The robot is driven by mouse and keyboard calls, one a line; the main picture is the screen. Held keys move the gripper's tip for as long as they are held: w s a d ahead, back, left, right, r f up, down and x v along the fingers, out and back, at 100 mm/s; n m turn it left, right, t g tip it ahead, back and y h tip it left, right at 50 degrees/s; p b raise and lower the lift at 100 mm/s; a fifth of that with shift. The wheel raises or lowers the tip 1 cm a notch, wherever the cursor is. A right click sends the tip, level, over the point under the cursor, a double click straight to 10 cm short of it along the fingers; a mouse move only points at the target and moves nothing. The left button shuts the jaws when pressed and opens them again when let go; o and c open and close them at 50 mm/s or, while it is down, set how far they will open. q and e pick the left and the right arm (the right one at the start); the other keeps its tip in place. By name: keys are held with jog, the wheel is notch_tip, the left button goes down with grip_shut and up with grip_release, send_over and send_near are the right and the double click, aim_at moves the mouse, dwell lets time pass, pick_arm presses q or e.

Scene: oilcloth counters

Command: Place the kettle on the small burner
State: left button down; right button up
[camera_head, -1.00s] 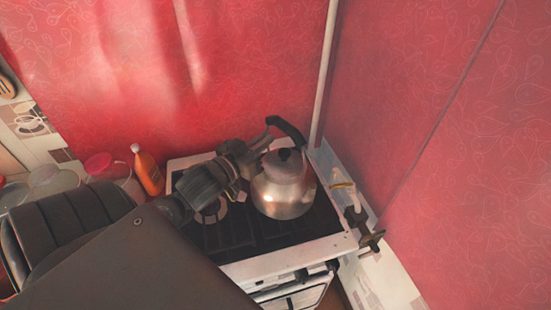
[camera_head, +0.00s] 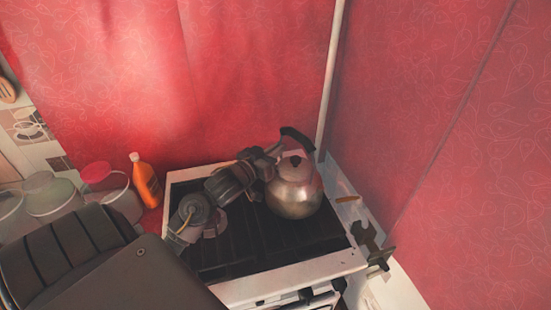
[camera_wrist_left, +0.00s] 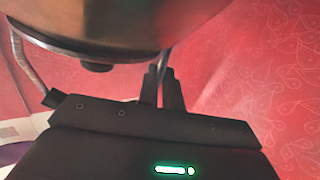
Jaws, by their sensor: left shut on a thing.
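The metal kettle (camera_head: 294,194) with a black curved handle is over the back right part of the stove (camera_head: 255,292) in the head view. I cannot tell whether its base touches the stove top. My left gripper (camera_head: 272,153) reaches in from the left and is shut on the kettle near its handle; the exact grip is hard to see. In the left wrist view the kettle (camera_wrist_left: 110,25) fills the upper left, above the dark fingers (camera_wrist_left: 162,88). The burner under the kettle and the ones behind my arm are hidden. My right gripper is not in view.
An orange bottle (camera_head: 146,181) and jars, one with a red lid (camera_head: 97,173), stand left of the stove. A white pipe (camera_head: 330,85) rises behind the kettle. A dark valve-like fitting (camera_head: 378,254) is at the stove's right edge. Red oilcloth walls close the back and right.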

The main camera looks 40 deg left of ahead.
pick_arm(q)
jog(key=f, duration=0.2)
jog(key=shift+w+a+f+p, duration=0.1)
jog(key=shift+w+f+p, duration=0.1)
jog(key=shift+f+p, duration=0.2)
jog(key=shift+f, duration=0.25)
jog(key=c, duration=2)
grip_release()
jog(key=shift+f, duration=0.25)
jog(key=o, duration=0.4)
jog(key=shift+s, duration=0.1)
jog(key=shift+o, duration=0.2)
jog(key=shift+r, duration=0.1)
jog(key=s+b, duration=0.2)
jog(key=s, duration=1)
